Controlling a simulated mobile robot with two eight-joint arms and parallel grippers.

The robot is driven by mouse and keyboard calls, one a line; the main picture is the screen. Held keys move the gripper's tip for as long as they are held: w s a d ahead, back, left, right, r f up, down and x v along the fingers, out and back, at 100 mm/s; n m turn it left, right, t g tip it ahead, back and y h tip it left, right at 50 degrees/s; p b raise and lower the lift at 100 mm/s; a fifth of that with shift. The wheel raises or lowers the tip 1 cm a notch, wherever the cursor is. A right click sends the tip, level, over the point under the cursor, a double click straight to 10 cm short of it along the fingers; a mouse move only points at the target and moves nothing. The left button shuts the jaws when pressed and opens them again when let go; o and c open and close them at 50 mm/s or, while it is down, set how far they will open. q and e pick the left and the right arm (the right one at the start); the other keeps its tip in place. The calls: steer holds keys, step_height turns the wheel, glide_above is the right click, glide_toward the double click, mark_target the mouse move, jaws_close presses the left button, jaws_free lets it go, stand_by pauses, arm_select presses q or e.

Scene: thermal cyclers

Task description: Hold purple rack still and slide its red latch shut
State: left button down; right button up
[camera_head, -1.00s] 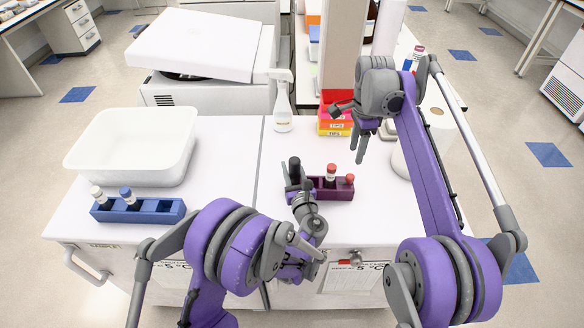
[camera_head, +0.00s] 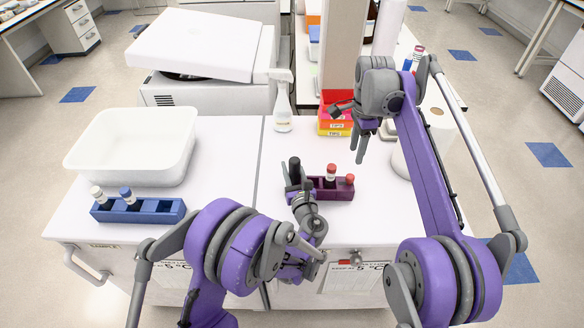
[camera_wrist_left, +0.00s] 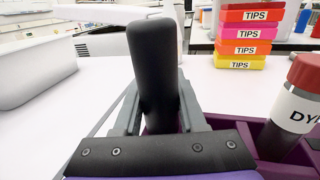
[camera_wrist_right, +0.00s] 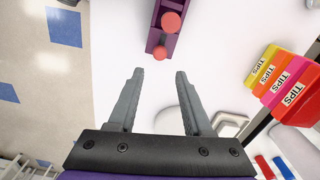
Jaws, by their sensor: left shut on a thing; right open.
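The purple rack (camera_head: 331,190) stands on the white bench. It holds a red-capped vial (camera_head: 331,174), which also shows in the left wrist view (camera_wrist_left: 294,100). A small red knob (camera_head: 350,179), seemingly the latch, sits at the rack's right end and shows in the right wrist view (camera_wrist_right: 161,52). A black upright post (camera_wrist_left: 155,70) stands at the rack's left end. My left gripper (camera_wrist_left: 157,108) is shut on this post, one finger on each side. My right gripper (camera_wrist_right: 159,75) is open and empty, right of the rack and above the bench, apart from the red knob.
A blue rack (camera_head: 160,211) with two vials stands at the left, before a white tub (camera_head: 133,145). A spray bottle (camera_head: 283,105) and a stack of tip boxes (camera_head: 335,123) stand behind the purple rack. Bare bench (camera_head: 235,165) lies to its left.

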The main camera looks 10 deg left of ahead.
steer(key=shift+c, duration=0.3)
